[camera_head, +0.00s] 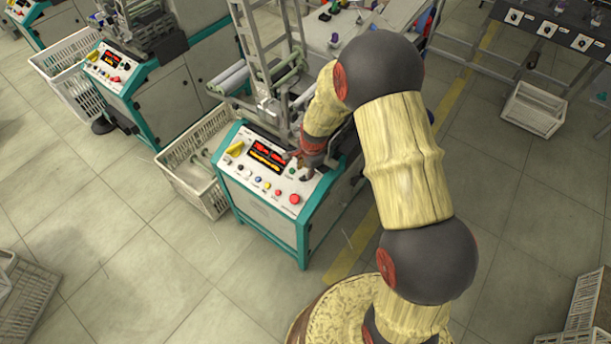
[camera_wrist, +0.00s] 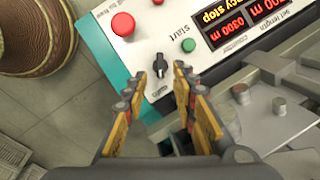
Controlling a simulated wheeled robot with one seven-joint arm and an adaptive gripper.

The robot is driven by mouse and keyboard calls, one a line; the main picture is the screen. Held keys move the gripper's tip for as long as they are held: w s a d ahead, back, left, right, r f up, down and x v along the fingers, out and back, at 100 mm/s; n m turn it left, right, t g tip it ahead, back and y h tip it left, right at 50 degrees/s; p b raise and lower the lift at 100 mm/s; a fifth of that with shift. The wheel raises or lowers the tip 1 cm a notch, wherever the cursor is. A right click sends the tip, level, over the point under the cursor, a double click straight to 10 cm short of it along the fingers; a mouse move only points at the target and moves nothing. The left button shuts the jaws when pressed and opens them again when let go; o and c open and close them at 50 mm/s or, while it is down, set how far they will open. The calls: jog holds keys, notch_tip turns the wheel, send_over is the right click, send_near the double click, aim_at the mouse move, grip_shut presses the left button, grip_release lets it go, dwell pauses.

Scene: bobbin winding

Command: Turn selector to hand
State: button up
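The selector (camera_wrist: 159,70) is a black knob on the white control panel (camera_wrist: 140,42), near its teal edge in the wrist view. My gripper (camera_wrist: 160,74) is open, with one yellow-and-grey finger to each side of the selector. I cannot tell whether either fingertip touches it. In the head view my gripper (camera_head: 304,168) is over the right end of the panel (camera_head: 240,172) and hides most of the selector.
A green start button (camera_wrist: 188,45) and a red button (camera_wrist: 123,24) lie close to the selector. Metal machine parts (camera_wrist: 275,110) stand to the right of my gripper. A white crate (camera_head: 197,172) stands left of the machine.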

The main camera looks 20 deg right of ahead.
aim_at(304, 177)
jog(key=b+x, duration=0.1)
jog(key=x, duration=0.3)
jog(key=shift+w+f, duration=0.15)
jog(key=shift+f, duration=0.25)
jog(key=c, duration=0.4)
grip_shut()
